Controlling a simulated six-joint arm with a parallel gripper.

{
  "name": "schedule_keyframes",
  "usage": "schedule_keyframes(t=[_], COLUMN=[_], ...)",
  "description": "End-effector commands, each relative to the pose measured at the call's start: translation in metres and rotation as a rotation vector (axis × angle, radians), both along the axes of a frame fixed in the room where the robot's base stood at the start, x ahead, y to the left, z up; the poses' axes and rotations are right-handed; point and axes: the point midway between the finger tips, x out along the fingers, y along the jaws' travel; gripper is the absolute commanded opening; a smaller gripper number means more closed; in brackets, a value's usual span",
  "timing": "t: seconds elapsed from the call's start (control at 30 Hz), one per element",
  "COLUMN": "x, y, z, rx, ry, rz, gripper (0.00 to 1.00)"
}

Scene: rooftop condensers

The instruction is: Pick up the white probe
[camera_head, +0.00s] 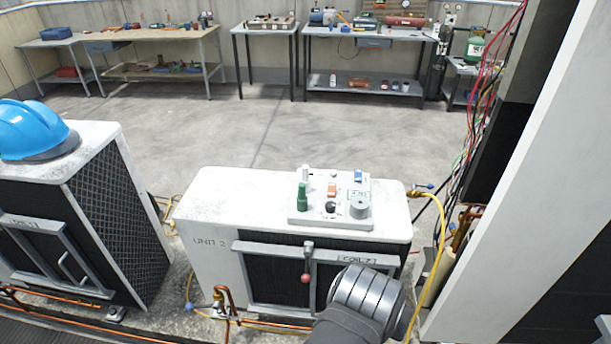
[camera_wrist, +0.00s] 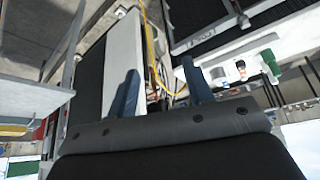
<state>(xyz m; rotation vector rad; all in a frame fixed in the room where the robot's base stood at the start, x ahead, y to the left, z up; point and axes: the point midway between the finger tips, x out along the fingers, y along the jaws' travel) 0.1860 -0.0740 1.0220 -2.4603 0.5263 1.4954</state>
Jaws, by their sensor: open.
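The white probe (camera_head: 306,174) stands upright on the light control panel (camera_head: 296,219), just behind a green probe (camera_head: 303,197). The panel lies on top of the white condenser marked UNIT 2 (camera_head: 209,242). In the wrist view, the green probe (camera_wrist: 270,61) is at the right edge area, and I cannot make out the white probe there. My gripper (camera_wrist: 160,77) shows two blue-grey fingers spread apart with nothing between them. In the head view my wrist is low, in front of the condenser and right of its middle; the fingers are hidden there.
The panel also carries an orange switch (camera_head: 332,189), a black knob (camera_head: 330,207), a grey cylinder (camera_head: 359,206) and a blue switch (camera_head: 358,175). A red-knobbed lever (camera_head: 306,277) is on the condenser's front. A yellow hose (camera_head: 438,250) and wires (camera_head: 484,100) are at right.

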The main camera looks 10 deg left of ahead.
Motion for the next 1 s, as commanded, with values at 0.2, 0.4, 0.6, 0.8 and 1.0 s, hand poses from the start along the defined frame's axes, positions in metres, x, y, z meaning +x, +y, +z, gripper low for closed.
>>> schedule_keyframes(t=[0.2,0.4,0.6,0.8,1.0], x=[0.004,0.025,0.055,0.100,0.191], y=[-0.019,-0.085,-0.156,-0.208,-0.191], z=[0.018,0.083,0.161,0.226,0.224], rx=[-0.102,-0.398,-0.649,-0.775,-0.723], ry=[0.070,0.341,0.681,0.980,0.956], rz=[0.075,0.329,0.564,0.751,0.945], gripper=[0.47,0.47,0.47,0.47,0.47])
